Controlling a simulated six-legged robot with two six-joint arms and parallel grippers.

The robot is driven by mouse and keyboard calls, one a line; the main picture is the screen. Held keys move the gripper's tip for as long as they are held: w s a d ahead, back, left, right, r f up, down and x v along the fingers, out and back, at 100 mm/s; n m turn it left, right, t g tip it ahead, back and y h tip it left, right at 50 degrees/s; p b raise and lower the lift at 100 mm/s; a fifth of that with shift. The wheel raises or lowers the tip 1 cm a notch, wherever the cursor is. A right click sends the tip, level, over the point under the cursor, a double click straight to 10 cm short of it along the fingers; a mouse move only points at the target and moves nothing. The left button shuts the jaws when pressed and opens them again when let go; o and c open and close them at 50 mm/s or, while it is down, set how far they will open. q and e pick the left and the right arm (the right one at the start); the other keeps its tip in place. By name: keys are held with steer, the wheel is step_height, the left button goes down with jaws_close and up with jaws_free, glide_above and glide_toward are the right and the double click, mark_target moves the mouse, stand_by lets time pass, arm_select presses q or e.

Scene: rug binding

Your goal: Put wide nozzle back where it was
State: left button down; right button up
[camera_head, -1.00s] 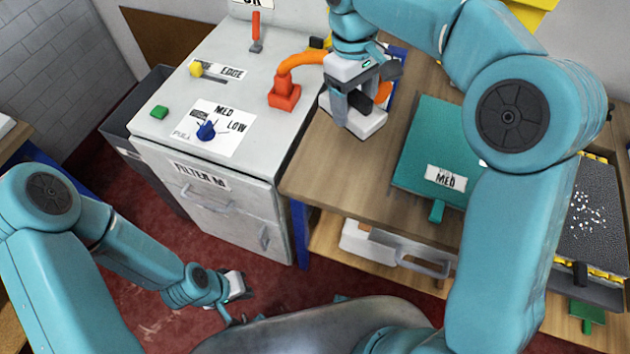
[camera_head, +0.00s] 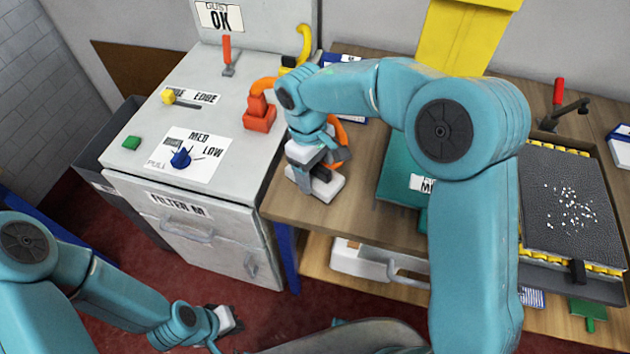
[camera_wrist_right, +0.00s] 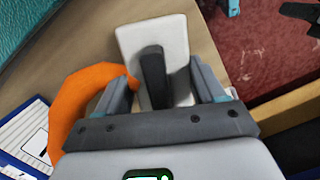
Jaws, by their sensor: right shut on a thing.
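My right gripper (camera_head: 318,178) is shut on a white flat piece (camera_head: 328,188) with a dark upright grip, probably the wide nozzle. In the right wrist view the dark grip (camera_wrist_right: 154,78) stands between the fingers and the white plate (camera_wrist_right: 178,40) lies beyond them. It is over the left part of the wooden table (camera_head: 290,208); whether it touches the wood I cannot tell. An orange curved piece (camera_head: 341,138) is close beside the gripper, and also shows in the wrist view (camera_wrist_right: 75,112). My left gripper (camera_head: 232,322) is low over the red floor, its fingers unclear.
A grey machine (camera_head: 222,120) with a red-orange fitting (camera_head: 259,114) stands left of the table. A teal board (camera_head: 398,180) lies to the gripper's right, and a blue-edged card (camera_head: 352,112) behind it. A dark, speckled tray (camera_head: 560,210) is at far right.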

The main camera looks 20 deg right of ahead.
mark_target(315, 184)
steer(key=shift+f, duration=2.2)
steer(key=shift+f, duration=0.1)
steer(key=o, duration=0.9)
steer(key=r, duration=0.4)
steer(key=w+r, duration=0.1)
steer(key=r, duration=0.3)
steer(key=a+r, duration=0.1)
steer(key=r, duration=0.3)
steer(key=shift+w+r, duration=0.1)
steer(key=shift+w, duration=0.1)
